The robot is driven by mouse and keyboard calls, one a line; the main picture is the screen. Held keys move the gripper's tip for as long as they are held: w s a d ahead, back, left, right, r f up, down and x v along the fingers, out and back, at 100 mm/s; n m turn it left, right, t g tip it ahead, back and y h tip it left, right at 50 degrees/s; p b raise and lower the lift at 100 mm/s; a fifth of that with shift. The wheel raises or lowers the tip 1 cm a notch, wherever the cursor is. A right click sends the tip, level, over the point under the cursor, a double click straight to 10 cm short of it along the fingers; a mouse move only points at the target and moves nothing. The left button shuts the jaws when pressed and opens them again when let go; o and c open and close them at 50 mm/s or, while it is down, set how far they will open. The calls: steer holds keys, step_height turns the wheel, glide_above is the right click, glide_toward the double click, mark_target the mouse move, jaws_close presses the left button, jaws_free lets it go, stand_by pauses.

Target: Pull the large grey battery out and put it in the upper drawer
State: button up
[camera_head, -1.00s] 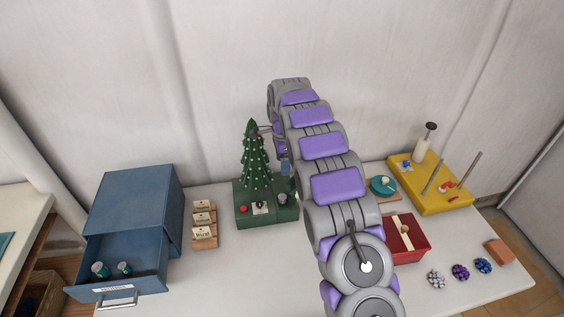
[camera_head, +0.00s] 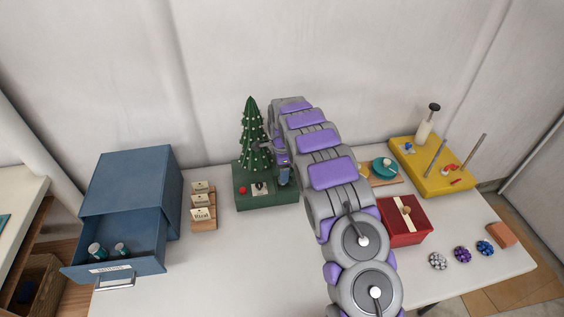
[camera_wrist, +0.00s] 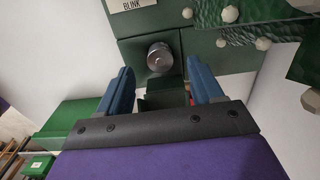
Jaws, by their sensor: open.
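The large grey battery (camera_wrist: 160,57) shows end-on in the wrist view, upright in a socket of the green base (camera_wrist: 190,42). My open gripper (camera_wrist: 162,78) has its two blue fingers on either side of the space just before the battery; contact is not visible. In the head view my gripper (camera_head: 284,173) is over the right part of the green base (camera_head: 262,200), and the battery is hidden behind it. An open drawer (camera_head: 140,265) of the blue cabinet (camera_head: 125,180) holds two teal-and-grey cylinders (camera_head: 97,251); I cannot tell whether it is the upper one.
A decorated tree (camera_head: 252,130) stands on the green base, close to my gripper. Labelled wooden blocks (camera_head: 203,205) stand between base and cabinet. A red box (camera_head: 403,225), a yellow tray (camera_head: 432,172) and several small balls (camera_head: 462,254) are at the right. The front table is clear.

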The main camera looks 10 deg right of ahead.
steer(key=shift+f+b, duration=0.3)
steer(key=shift+f, duration=1.55)
steer(key=shift+r, duration=0.1)
steer(key=c, duration=1.2)
